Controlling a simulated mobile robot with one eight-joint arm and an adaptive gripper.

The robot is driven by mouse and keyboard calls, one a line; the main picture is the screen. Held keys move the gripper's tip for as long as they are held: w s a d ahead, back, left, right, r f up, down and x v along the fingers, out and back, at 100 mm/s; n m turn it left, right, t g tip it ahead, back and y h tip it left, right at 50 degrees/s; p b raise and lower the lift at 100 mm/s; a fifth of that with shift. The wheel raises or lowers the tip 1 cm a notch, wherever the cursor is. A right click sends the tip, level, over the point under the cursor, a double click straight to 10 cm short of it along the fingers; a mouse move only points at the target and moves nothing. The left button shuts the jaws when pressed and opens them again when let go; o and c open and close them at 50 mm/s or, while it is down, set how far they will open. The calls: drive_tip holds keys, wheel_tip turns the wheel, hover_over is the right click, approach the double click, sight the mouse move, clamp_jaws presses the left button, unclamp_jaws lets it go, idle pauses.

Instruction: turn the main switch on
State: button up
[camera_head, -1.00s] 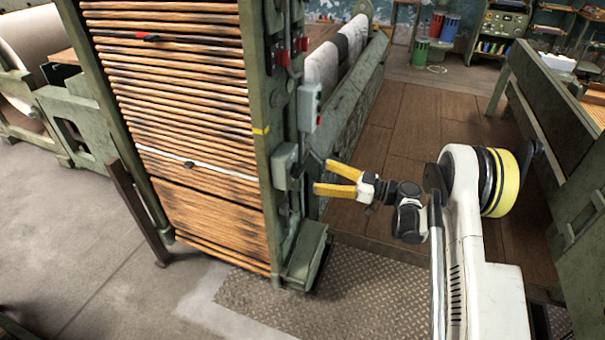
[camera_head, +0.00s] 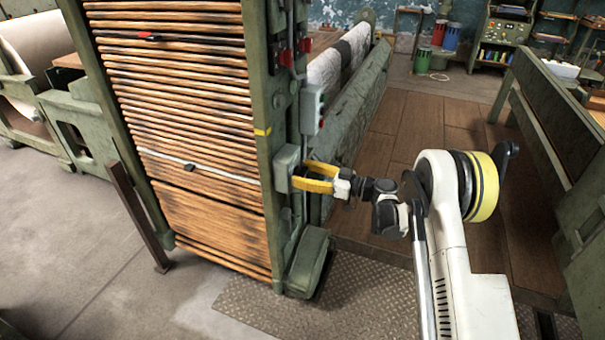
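A grey-green switch box (camera_head: 285,160), which I take to be the main switch, is fixed to the green upright post beside the slatted wooden stack. My gripper (camera_head: 299,174) is at the right side of this box. Its two yellow fingers are spread, one above the other, with their tips at or very close to the box. Any handle on the box is hidden by the fingers, and I cannot tell whether something lies between them.
A box with red and green buttons (camera_head: 314,110) is above on the same post, with red parts (camera_head: 287,58) higher up. A green foot-like housing (camera_head: 309,258) is below. Wooden floor (camera_head: 400,130) lies open behind my arm.

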drive_tip(key=shift+m, duration=0.4)
drive_tip(key=m, duration=0.8)
drive_tip(key=shift+w+d+f+m, duration=0.1)
drive_tip(key=shift+w+f+m, duration=0.05)
drive_tip(key=shift+m, duration=0.15)
drive_tip(key=m, duration=0.4)
drive_tip(key=shift+f+m, duration=0.15)
drive_tip(key=shift+m, duration=2.05)
drive_tip(key=o, duration=1.2)
